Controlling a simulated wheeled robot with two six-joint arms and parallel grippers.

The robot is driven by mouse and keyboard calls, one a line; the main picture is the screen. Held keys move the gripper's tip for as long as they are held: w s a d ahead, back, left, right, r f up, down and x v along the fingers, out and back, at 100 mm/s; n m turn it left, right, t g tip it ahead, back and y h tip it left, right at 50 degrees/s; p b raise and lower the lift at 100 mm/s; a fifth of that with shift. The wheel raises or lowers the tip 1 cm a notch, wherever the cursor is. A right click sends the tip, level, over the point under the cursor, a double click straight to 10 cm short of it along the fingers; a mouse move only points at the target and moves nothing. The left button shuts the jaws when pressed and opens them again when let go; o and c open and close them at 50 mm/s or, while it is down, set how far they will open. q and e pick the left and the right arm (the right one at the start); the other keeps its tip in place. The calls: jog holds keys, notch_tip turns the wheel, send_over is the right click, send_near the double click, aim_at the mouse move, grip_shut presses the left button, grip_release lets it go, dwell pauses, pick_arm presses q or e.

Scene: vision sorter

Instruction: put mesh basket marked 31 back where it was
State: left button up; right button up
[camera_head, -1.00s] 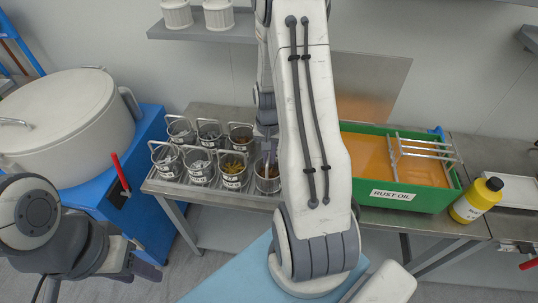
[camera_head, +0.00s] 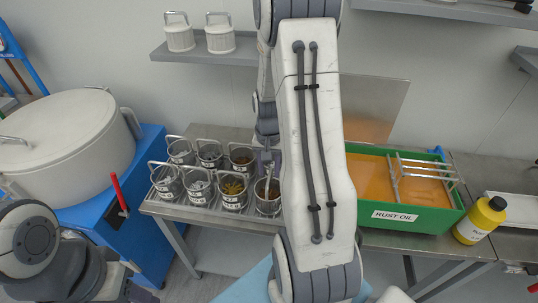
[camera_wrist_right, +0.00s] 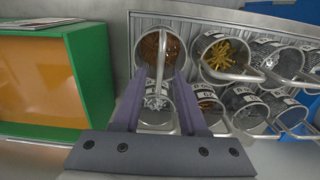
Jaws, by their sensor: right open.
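Several mesh baskets with upright wire handles stand in two rows on a metal rack (camera_head: 215,212). Their labels are too small to read, so I cannot tell which is marked 31. The front-right basket (camera_head: 267,207), with brown contents, stands on the rack and also shows at the top of the right wrist view (camera_wrist_right: 148,72). My right gripper (camera_wrist_right: 160,78) is open, its fingers either side of this basket's handle (camera_wrist_right: 161,58); any contact is unclear. Behind it, a basket with silvery contents (camera_wrist_right: 157,103) shows between the fingers.
A green tray of orange liquid labelled RUST OIL (camera_head: 395,216) stands right of the rack, with a wire frame (camera_head: 428,170) in it. A yellow bottle (camera_head: 480,221) is beside it. A large white drum (camera_head: 65,145) stands left. A shelf (camera_head: 205,52) hangs above.

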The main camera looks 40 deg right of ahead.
notch_tip(320, 180, up, 8)
jog(key=shift+r+b, duration=0.2)
jog(key=shift+b, duration=0.2)
jog(key=s+a+r+n, duration=0.15)
jog(key=a+n, duration=0.25)
jog(key=a, duration=0.6)
jog(key=s+a+r+n, duration=0.15)
jog(key=a+n, duration=0.25)
jog(key=a, duration=0.6)
jog(key=s+a+r+n+y, duration=0.1)
jog(key=s+a+n, duration=0.8)
jog(key=s+a, duration=0.2)
jog(key=shift+s, duration=1.2)
jog(key=shift+r, duration=0.15)
